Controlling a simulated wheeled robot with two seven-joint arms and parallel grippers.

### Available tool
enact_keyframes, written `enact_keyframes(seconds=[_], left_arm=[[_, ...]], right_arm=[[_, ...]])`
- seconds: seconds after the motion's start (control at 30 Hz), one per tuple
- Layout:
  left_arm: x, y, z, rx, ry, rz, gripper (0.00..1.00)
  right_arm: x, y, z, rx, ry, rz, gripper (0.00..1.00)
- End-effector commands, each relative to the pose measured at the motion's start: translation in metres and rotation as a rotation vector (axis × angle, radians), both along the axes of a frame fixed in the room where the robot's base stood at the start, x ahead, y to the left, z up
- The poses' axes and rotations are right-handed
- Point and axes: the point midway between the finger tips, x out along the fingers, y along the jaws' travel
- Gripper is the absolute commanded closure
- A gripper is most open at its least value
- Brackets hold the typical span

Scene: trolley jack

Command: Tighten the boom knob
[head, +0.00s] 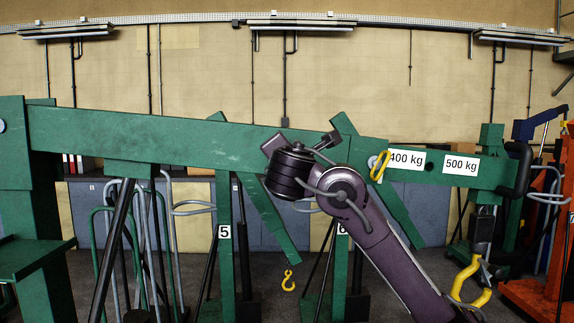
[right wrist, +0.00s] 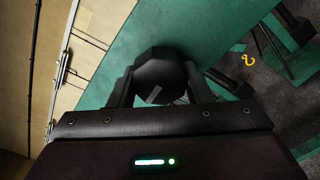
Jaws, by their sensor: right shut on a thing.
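The black boom knob (right wrist: 160,74) sits against the green boom (right wrist: 215,40) in the right wrist view. My right gripper (right wrist: 158,88) is shut on it, with one finger on each side. In the head view the boom (head: 150,132) runs across the picture, and my right wrist and gripper cover the knob's place on it. My right arm comes up from the lower right. My left gripper is in neither view.
White labels reading 400 kg (head: 406,160) and 500 kg (head: 461,165) are on the boom's right part. A yellow ring pin (head: 380,166) sits beside them. A yellow hook (head: 470,284) hangs below the boom's right end. More green jacks stand behind.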

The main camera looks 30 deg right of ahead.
Motion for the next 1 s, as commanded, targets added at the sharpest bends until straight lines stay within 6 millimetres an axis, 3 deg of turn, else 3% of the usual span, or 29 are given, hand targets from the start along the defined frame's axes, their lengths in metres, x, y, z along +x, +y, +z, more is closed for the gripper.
enact_keyframes(seconds=[1.0], left_arm=[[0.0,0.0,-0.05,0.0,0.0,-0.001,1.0]], right_arm=[[0.001,0.002,0.0,0.823,-0.501,-0.001,0.78]])
